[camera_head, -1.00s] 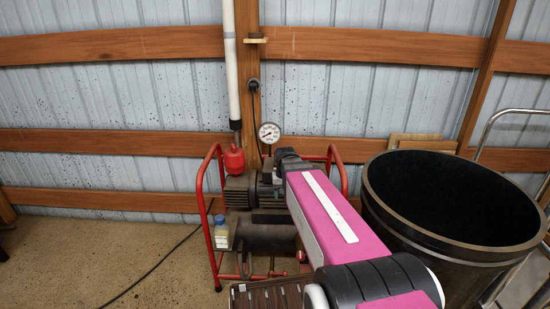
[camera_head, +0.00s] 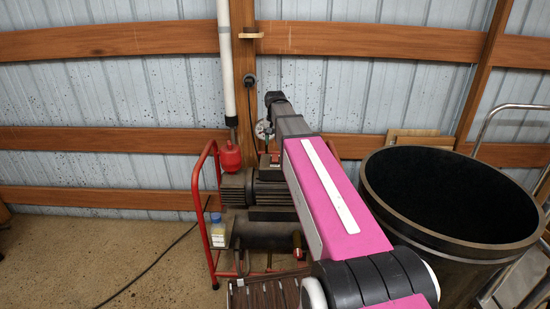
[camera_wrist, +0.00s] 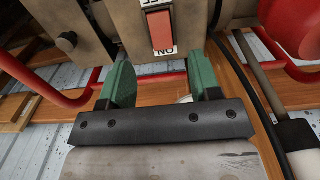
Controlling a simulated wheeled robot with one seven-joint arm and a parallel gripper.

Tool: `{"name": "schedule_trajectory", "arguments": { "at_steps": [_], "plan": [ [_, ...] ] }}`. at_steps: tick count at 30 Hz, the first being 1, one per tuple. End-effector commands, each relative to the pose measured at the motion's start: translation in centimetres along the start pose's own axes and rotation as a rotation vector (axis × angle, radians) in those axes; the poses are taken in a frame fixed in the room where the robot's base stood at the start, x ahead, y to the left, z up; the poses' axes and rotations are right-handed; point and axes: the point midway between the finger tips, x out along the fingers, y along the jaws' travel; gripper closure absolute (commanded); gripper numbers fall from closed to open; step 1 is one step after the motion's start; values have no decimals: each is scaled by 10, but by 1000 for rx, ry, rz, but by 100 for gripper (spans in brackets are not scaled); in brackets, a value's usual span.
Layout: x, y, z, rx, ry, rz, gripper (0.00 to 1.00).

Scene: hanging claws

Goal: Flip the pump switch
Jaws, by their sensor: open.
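The pump (camera_head: 236,190) stands inside a red tubular frame (camera_head: 200,190) against the wall in the head view. In the wrist view, the red rocker switch (camera_wrist: 160,31) sits on a grey-brown box, with an ON label at its near end and an OFF label at its far end. My gripper (camera_wrist: 163,80) has two green fingers set apart, with nothing between them. The switch lies just beyond the gap between the fingertips, and no contact is clear. In the head view my arm covers part of the pump, and the switch cannot be made out clearly.
A round pressure gauge (camera_head: 262,130) is partly hidden by my arm. A white pipe (camera_head: 227,70) runs down to a red fitting (camera_head: 231,156). A large black drum (camera_head: 400,209) stands right of my arm. A small bottle (camera_head: 218,232) sits on the frame's left side.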

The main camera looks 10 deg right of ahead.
Motion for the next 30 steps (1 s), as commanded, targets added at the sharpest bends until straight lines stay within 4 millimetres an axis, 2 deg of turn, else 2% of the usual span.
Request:
{"name": "schedule_trajectory", "arguments": {
  "at_steps": [9, 15, 21, 29, 30],
  "plan": [
    [53, 0, 0, 0, -2, 0, 43],
    [75, 0, 0, -1, -1, 0, 43],
    [83, 0, 0, -1, 0, 0, 43],
    [83, 0, 0, -1, 1, 0, 43],
    [83, 0, 0, -1, 1, 0, 56]
  ]
}}
